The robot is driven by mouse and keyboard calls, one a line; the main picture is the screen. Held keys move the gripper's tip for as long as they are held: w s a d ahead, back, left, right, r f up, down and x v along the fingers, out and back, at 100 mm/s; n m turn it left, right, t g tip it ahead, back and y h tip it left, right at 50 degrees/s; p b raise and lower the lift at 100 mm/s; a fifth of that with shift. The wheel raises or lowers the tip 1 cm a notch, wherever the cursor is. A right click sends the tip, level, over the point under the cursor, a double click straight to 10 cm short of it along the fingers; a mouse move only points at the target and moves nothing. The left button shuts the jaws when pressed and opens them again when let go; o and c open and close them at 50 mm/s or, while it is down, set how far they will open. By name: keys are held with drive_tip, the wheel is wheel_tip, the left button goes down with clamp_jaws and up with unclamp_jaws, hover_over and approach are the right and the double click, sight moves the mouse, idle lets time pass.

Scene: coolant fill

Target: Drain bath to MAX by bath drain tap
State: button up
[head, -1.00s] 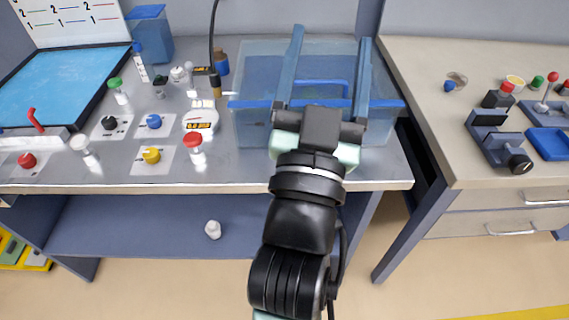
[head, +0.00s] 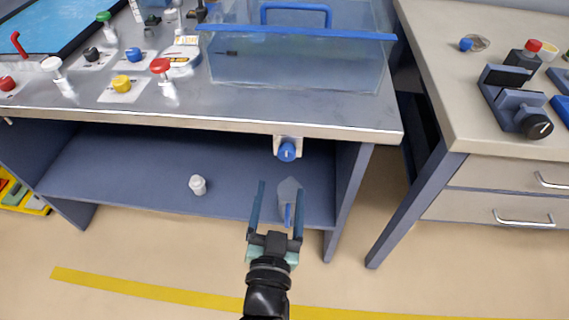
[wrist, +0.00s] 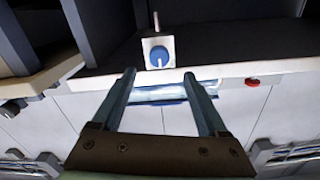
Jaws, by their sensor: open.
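The clear bath (head: 300,75) stands on the metal bench top, with a blue rim and a blue handle. A blue round tap knob (head: 287,151) on a pale plate sits under the bench's front edge, below the bath. The knob also shows in the wrist view (wrist: 159,55), beyond the fingertips. My gripper (head: 275,188) is open and empty, low in front of the bench and below the knob, apart from it. It shows in the wrist view (wrist: 160,78) with its two blue-grey fingers spread. The liquid level and any MAX mark are too small to read.
A pale vessel with a blue part (head: 289,197) is on the lower shelf behind my fingers. A side counter with drawers (head: 500,190) is at right. Floor in front is clear.

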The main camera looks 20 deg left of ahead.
sight(286, 157)
drive_tip(key=x, duration=0.7)
drive_tip(key=shift+w, duration=0.4)
clamp_jaws()
